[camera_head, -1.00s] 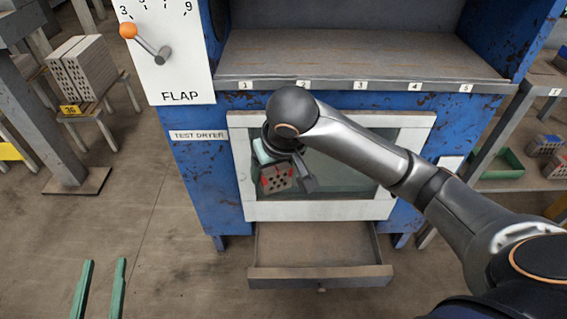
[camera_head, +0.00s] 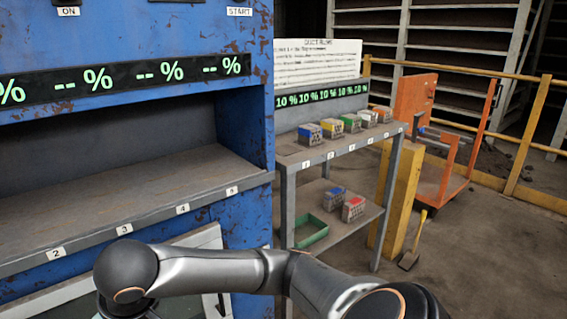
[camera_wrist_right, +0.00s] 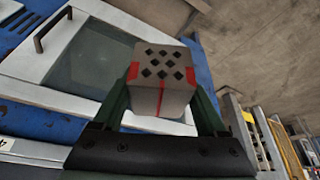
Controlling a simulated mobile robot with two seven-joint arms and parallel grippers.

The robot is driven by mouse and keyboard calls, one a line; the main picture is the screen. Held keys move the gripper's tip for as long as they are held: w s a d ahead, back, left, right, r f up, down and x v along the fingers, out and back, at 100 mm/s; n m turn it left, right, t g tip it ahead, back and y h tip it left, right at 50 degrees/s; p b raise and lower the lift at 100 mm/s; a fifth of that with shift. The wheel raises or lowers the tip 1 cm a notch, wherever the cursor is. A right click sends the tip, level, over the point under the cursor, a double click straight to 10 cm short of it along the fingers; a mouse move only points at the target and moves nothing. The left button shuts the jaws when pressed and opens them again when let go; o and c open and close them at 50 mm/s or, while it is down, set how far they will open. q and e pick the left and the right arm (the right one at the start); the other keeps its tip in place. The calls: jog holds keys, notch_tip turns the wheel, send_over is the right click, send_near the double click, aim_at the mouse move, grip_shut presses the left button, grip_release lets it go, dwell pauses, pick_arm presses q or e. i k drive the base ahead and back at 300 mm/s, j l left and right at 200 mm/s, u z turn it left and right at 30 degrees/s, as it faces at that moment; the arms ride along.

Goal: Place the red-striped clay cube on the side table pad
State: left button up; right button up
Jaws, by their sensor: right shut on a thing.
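In the right wrist view, my right gripper (camera_wrist_right: 161,100) is shut on the red-striped clay cube (camera_wrist_right: 160,72). The cube is grey with red bands and several dark holes in the face toward the top of the picture. It is clear of any surface that I can see. In the head view my right arm crosses the bottom, and its gripper and the cube are out of the picture. The side table (camera_head: 345,147) stands right of the blue dryer, its front edge numbered; no empty pad can be made out. My left gripper is in neither current view.
Several colour-topped blocks, such as a blue one (camera_head: 310,134), line the side table's top. Its lower shelf holds a green tray (camera_head: 311,230) and two blocks. The dryer ledge (camera_head: 130,205) is bare. A yellow post (camera_head: 398,195) and orange cart (camera_head: 440,170) stand right.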

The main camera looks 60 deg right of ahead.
aim_at(285, 150)
jog(key=k+l+z, duration=0.1)
jog(key=l, duration=0.4)
jog(key=k+l+z, duration=0.1)
jog(key=l, duration=0.45)
jog(key=k+l+z, duration=0.1)
jog(key=l, duration=0.4)
jog(key=k, duration=0.05)
